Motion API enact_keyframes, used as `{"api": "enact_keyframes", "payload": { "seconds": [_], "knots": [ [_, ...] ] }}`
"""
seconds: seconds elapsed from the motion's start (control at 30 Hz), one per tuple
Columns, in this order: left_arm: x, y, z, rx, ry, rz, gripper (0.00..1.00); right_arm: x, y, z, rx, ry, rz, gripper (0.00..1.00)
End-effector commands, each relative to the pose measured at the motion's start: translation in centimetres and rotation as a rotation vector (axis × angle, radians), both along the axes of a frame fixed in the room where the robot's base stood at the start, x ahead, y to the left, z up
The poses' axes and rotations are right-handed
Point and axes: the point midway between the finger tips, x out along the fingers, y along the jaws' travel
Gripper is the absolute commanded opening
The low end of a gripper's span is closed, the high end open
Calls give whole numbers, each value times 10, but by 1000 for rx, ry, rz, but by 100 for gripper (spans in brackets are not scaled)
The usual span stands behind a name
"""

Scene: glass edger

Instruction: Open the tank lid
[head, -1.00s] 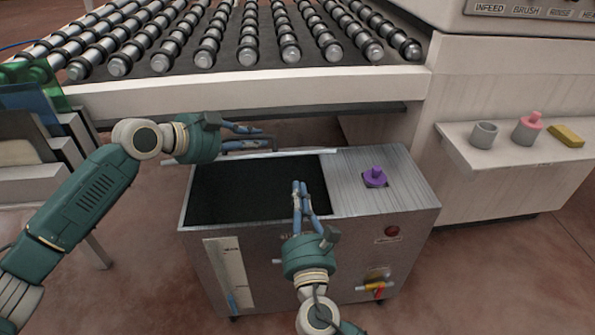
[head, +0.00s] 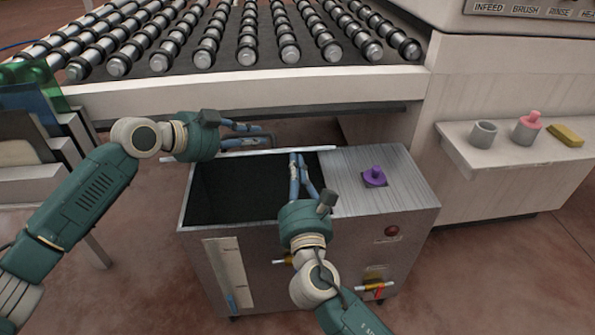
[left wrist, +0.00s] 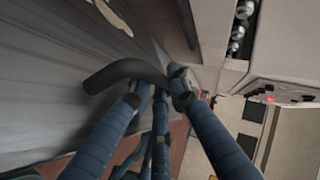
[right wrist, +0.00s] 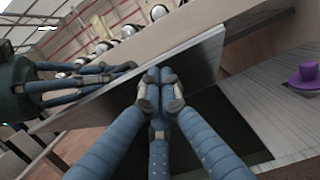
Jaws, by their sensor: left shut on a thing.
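The grey metal tank (head: 335,235) stands below the roller conveyor, and its dark opening (head: 235,190) is uncovered. The lid (head: 315,153) shows edge-on as a thin pale strip, raised along the tank's back edge. The right wrist view shows the lid's flat inner face (right wrist: 192,62). My left gripper (head: 262,133) is behind the lid and shut on its dark curved handle (left wrist: 125,72). My right gripper (head: 297,157) reaches over the opening. Its fingers are together and empty, with the tips at the lid's inner face; whether they touch is unclear.
A purple knob (head: 374,177) sits on the tank's fixed top at the right. The conveyor edge (head: 250,98) runs just behind and above the lid. A shelf (head: 475,155) at the right holds a grey cup, a pink-topped item and a yellow block.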

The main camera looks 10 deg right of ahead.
Motion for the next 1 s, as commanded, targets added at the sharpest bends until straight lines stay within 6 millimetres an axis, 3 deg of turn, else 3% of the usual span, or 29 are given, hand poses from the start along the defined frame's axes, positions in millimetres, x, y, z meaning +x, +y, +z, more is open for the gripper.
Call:
{"api": "enact_keyframes", "payload": {
  "seconds": [0.2,0.23,0.27,0.67,1.0],
  "knots": [
    [-6,-3,-8,8,20,-13,0,3,-3,7,2,-11,-6,0],
    [-7,-3,-8,8,21,-13,21,3,-3,7,2,-12,-6,0],
    [-7,-3,-9,9,21,-14,26,3,-3,7,2,-12,-7,0],
    [-12,5,-5,10,21,-12,26,3,-3,8,2,-14,-6,0],
    [-48,55,28,11,16,-8,26,3,-4,7,1,-12,-7,0]
  ]
}}
